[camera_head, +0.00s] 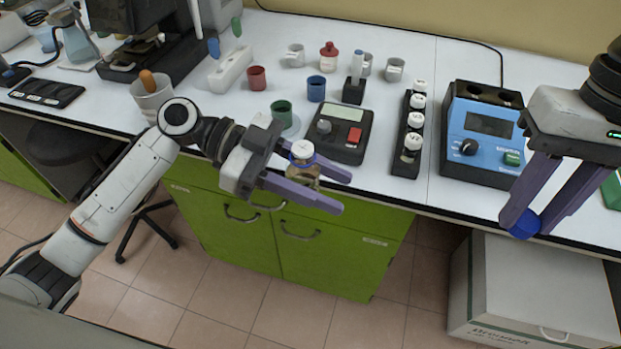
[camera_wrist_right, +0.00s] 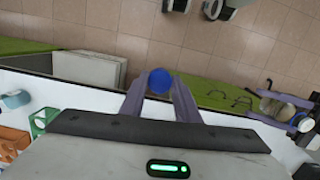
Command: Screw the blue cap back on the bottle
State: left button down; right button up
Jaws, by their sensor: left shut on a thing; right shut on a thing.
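My left gripper (camera_head: 325,190) is shut on a small bottle (camera_head: 305,171), held in front of the bench edge, above the green cabinets. The bottle looks upright, with a pale round top, a blue band and a brownish body partly hidden by the purple fingers. The bottle also shows at the right of the right wrist view (camera_wrist_right: 302,122). My right gripper (camera_head: 527,217) is shut on the blue cap (camera_head: 525,224), gripped at its fingertips. The cap shows between the fingers in the right wrist view (camera_wrist_right: 160,80). Cap and bottle are well apart.
On the white bench (camera_head: 420,60) stand a black scale (camera_head: 340,133), a rack of white-capped vials (camera_head: 408,135), a blue instrument (camera_head: 485,135) and several coloured cups. A light box (camera_head: 535,290) stands on the floor at right. The space between my grippers is clear.

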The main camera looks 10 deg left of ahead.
dwell(0.3)
jog(key=w+a+r+m+y, duration=0.1)
jog(key=w+a+r+m, duration=0.2)
jog(key=a+m, duration=0.3)
jog(key=w+a+r+m, duration=0.2)
jog(key=a+m, duration=0.2)
jog(key=a, duration=0.4)
notch_tip(320, 180, up, 4)
jog(key=m+t, duration=0.2)
jog(key=m, duration=0.9)
send_over(303, 172)
jog(key=w, duration=0.2)
jog(key=shift+s+a+r, duration=0.1)
jog(key=shift+s+r, duration=0.05)
jog(key=shift+f, duration=2)
jog(key=shift+a, duration=0.1)
jog(key=shift+f+y, duration=0.3)
jog(key=shift+f, duration=0.6)
jog(key=shift+f, duration=0.6)
